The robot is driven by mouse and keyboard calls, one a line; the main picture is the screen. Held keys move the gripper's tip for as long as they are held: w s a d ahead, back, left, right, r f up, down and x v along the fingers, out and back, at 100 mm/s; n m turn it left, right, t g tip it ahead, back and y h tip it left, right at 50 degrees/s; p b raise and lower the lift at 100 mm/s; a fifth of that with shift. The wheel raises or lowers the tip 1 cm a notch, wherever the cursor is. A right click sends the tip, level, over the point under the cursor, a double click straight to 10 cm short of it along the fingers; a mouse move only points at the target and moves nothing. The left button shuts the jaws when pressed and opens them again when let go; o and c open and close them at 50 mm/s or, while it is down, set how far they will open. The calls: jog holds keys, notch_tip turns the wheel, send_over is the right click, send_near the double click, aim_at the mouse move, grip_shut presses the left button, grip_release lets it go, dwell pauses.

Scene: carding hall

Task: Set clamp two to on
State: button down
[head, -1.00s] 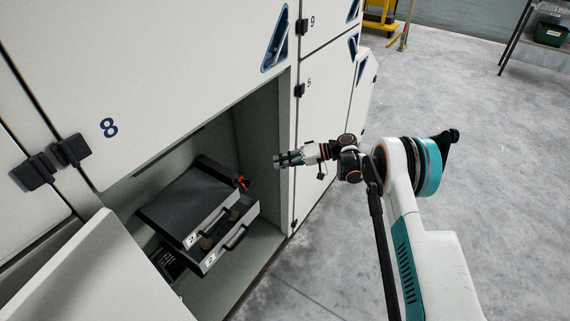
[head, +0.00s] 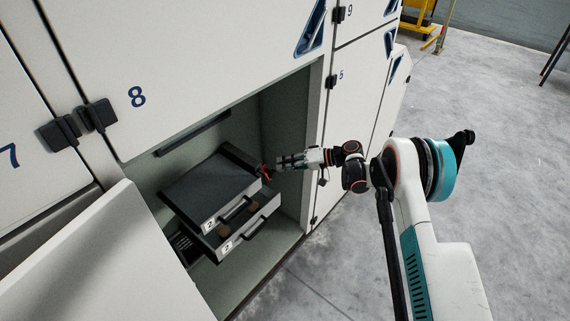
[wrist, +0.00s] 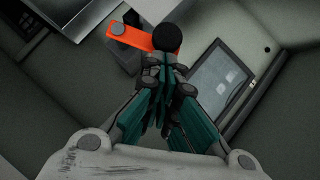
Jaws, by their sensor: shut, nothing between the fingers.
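The clamp is an orange-red lever (head: 265,172) on the right side of a dark grey drawer unit (head: 205,190) inside the open cabinet bay. In the wrist view the lever (wrist: 140,38) lies slantwise and has a round black knob (wrist: 167,38) at its right end. My gripper (head: 281,163) reaches into the bay from the right, beside the lever. In the wrist view my gripper (wrist: 164,72) is shut and empty, its tips just below the knob. I cannot tell whether they touch it. The fingers hide what lies behind them.
A drawer (head: 250,227) stands out below the unit's top, with number labels on the fronts. An open white door (head: 100,265) stands at the lower left. The bay's right wall (head: 290,150) is close to my gripper. Grey floor (head: 340,270) is clear at the right.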

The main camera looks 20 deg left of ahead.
jog(key=shift+s+a+r+n+t+h, duration=0.15)
jog(key=shift+s+n+t+h, duration=0.15)
jog(key=shift+n+t+h, duration=0.15)
jog(key=shift+s+n+p, duration=0.1)
jog(key=shift+n+p, duration=0.15)
jog(key=shift+p, duration=0.1)
